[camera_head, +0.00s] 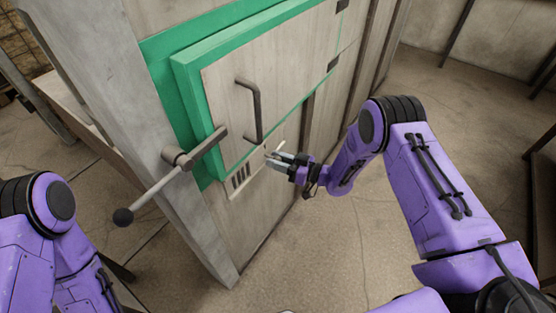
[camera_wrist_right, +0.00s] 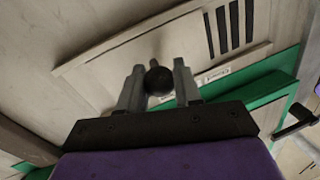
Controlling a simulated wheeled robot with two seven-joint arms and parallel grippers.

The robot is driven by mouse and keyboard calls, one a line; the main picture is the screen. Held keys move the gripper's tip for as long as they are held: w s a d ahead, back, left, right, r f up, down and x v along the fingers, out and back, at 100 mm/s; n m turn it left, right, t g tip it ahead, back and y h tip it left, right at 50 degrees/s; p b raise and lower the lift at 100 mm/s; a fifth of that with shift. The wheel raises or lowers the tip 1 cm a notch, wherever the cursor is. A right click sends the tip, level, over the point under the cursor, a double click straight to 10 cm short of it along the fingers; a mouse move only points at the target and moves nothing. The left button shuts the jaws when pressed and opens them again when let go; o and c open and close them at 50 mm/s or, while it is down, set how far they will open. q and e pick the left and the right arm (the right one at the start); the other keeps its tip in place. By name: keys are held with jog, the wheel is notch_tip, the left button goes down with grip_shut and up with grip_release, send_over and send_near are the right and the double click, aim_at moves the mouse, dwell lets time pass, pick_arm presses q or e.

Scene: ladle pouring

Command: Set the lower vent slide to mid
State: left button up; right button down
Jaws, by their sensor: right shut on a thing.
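The lower vent (camera_head: 241,176) is a pale plate with several dark slots, low on the front of the cabinet, below the green-edged door. In the right wrist view the dark slots (camera_wrist_right: 228,28) show at the upper right. The slide's dark round knob (camera_wrist_right: 158,80) sits between the fingers of my right gripper (camera_wrist_right: 158,88), which is shut on it. In the head view my right gripper (camera_head: 274,157) is at the vent plate, to the right of the slots, and hides the knob. My left gripper is out of view; only part of its arm shows.
The door (camera_head: 285,75) carries a dark bar handle (camera_head: 256,110) above my right gripper. A long lever (camera_head: 155,193) with a ball end sticks out to the left. Open floor (camera_head: 330,255) lies in front of the cabinet.

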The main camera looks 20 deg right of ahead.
jog(key=s+a, duration=0.2)
jog(key=a, duration=0.1)
jog(key=shift+s+a, duration=0.15)
jog(key=shift+s, duration=0.1)
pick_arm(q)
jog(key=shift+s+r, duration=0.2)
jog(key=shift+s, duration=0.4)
pick_arm(e)
jog(key=shift+w, duration=0.1)
jog(key=c, duration=0.8)
grip_release()
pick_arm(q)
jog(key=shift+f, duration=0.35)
pick_arm(e)
send_near(256, 164)
jog(key=v, duration=0.5)
jog(key=shift+r, duration=0.15)
